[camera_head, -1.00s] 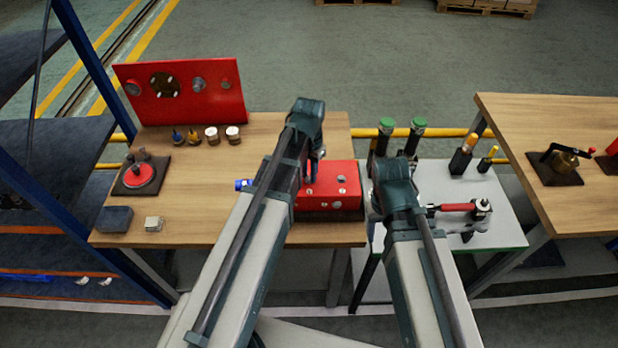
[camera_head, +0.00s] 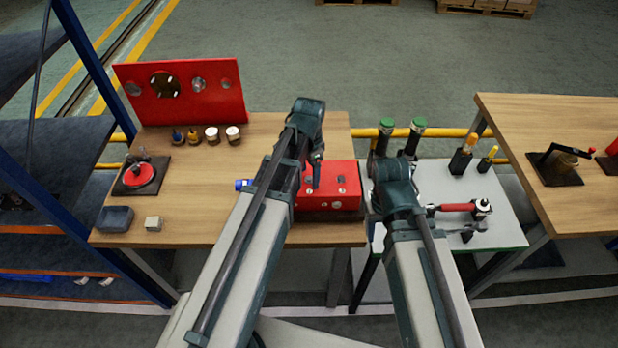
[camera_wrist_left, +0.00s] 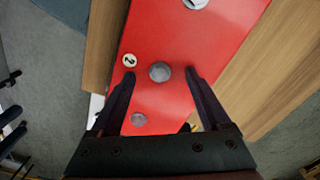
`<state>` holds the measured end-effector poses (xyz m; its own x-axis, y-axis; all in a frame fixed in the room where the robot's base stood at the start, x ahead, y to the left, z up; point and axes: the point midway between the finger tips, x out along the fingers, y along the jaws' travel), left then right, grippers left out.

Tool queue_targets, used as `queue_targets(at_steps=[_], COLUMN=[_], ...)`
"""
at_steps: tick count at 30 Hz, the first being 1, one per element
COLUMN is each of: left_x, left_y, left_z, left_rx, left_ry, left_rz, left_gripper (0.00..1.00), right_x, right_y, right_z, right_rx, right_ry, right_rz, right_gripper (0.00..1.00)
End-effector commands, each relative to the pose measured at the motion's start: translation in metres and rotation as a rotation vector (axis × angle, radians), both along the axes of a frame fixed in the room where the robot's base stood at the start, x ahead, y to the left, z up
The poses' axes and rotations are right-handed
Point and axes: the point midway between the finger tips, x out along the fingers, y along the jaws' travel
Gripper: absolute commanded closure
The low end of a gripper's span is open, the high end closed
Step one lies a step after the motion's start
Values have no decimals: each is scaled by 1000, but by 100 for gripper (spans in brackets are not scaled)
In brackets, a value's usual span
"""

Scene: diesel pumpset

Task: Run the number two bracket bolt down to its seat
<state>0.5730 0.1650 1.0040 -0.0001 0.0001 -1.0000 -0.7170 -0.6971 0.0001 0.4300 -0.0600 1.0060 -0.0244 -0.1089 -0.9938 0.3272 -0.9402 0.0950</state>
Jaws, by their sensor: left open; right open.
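The red bracket block (camera_head: 333,184) lies on the wooden bench and fills the middle of the left wrist view (camera_wrist_left: 190,35). A round white label marked 2 (camera_wrist_left: 130,60) sits beside a grey bolt head (camera_wrist_left: 160,72). My left gripper (camera_wrist_left: 160,74) is open, one finger on each side of that bolt head, with gaps visible between. In the head view my left gripper (camera_head: 314,178) points down over the block. Another grey bolt (camera_wrist_left: 138,119) shows nearer the palm. How far the number two bolt stands up is unclear. My right gripper (camera_head: 378,208) is open over the grey table's left side.
A red upright panel (camera_head: 182,92) and several small parts stand at the bench's back left. A red-handled tool (camera_head: 458,207) lies on the grey table (camera_head: 500,225), with green-topped cylinders (camera_head: 418,124) behind.

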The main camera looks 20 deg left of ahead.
Motion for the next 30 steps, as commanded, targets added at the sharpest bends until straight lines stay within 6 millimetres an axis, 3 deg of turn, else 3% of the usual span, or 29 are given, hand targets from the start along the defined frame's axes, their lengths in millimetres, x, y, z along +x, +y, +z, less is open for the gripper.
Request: queue_targets(at_steps=[5, 25, 30], left_x=[0, 0, 0], left_y=[0, 0, 0], left_z=[5, 68, 71], left_rx=[0, 0, 0], left_ry=[0, 0, 0], left_rz=[0, 0, 0], left_gripper=[20, 20, 20], right_x=[0, 0, 0], right_y=[0, 0, 0], right_z=[5, 68, 71], right_rx=[0, 1, 2], right_ry=[0, 0, 0], right_rz=[0, -5, -7], right_gripper=[50, 50, 50])
